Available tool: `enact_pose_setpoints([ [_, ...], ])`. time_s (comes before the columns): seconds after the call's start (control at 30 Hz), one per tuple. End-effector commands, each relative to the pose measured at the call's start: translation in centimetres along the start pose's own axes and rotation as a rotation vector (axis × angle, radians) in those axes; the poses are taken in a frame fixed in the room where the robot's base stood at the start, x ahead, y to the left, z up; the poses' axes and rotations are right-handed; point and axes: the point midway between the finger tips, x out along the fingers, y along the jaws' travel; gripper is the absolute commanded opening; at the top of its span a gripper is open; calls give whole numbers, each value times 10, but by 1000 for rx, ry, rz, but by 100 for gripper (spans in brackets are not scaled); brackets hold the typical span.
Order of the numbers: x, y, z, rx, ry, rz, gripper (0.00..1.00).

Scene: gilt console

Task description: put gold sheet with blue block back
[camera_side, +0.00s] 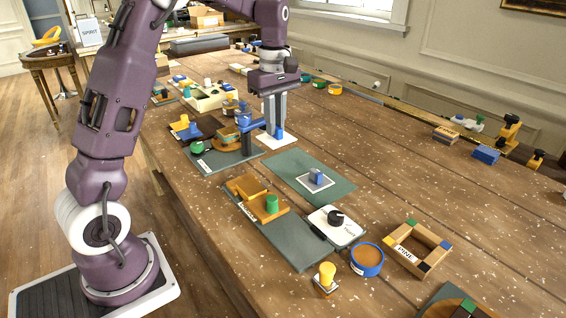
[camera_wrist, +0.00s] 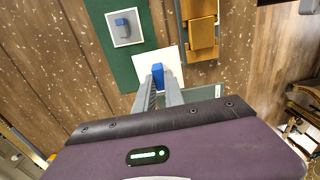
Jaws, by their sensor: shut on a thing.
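My gripper (camera_side: 275,133) points down and is shut on a blue block (camera_side: 279,132). The block also shows between the fingertips in the wrist view (camera_wrist: 158,72). It stands on a flat sheet (camera_side: 284,141) that looks white, not gold; the sheet also shows in the wrist view (camera_wrist: 172,58). I cannot tell whether the sheet rests on the table or is slightly raised. A green mat (camera_side: 335,190) lies nearer the side camera, with a white-bordered grey square (camera_side: 304,182) on it. A blue-grey block shape (camera_side: 316,176) is on that square; I cannot tell if it is solid or pictured.
A grey-green board with orange pieces (camera_side: 248,186) and a white box with a black knob (camera_side: 322,226) lie near the mat. Another board (camera_side: 213,161) with blue and green parts stands close left of my gripper.

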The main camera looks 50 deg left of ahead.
Motion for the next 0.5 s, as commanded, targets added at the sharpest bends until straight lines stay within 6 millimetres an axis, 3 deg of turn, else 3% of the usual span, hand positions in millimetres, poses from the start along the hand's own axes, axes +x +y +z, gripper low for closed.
enact_pose_setpoints([
  [0.1,4,35,-10,6,2,-1,0],
  [0.2,6,51,-14,12,1,-1,0],
  [0.27,11,56,-15,14,0,-3,0],
  [0.5,62,57,-14,16,-1,-3,0],
])
